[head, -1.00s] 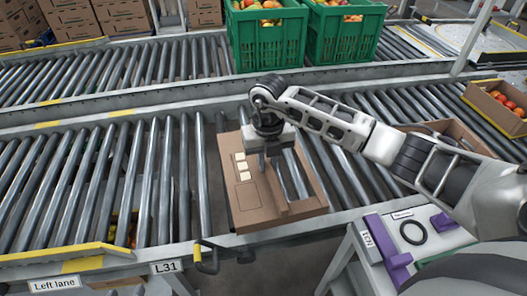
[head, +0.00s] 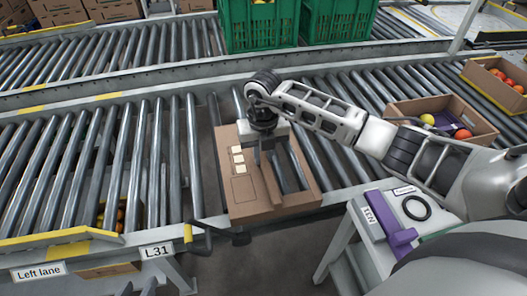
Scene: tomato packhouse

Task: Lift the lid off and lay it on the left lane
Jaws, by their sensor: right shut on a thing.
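A brown cardboard lid (head: 243,200) with small pale squares on its left part lies over the rollers at the middle of the head view. Rollers show through an opening in its right part. I cannot tell whether a box is under it. My right gripper (head: 265,163), on the arm coming in from the right, points down and is shut on the lid near its middle. The gripper and arm hide part of the lid's far edge. The left lane (head: 95,165) is the roller bed at the left, with its "Left lane" sign at the front.
The left lane's rollers look clear on top. Tomatoes show below them near the front rail. An open cardboard box (head: 450,110) with fruit stands right of my arm. Green crates (head: 258,25) stand behind. A side stand (head: 385,225) holds a purple part and a black ring.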

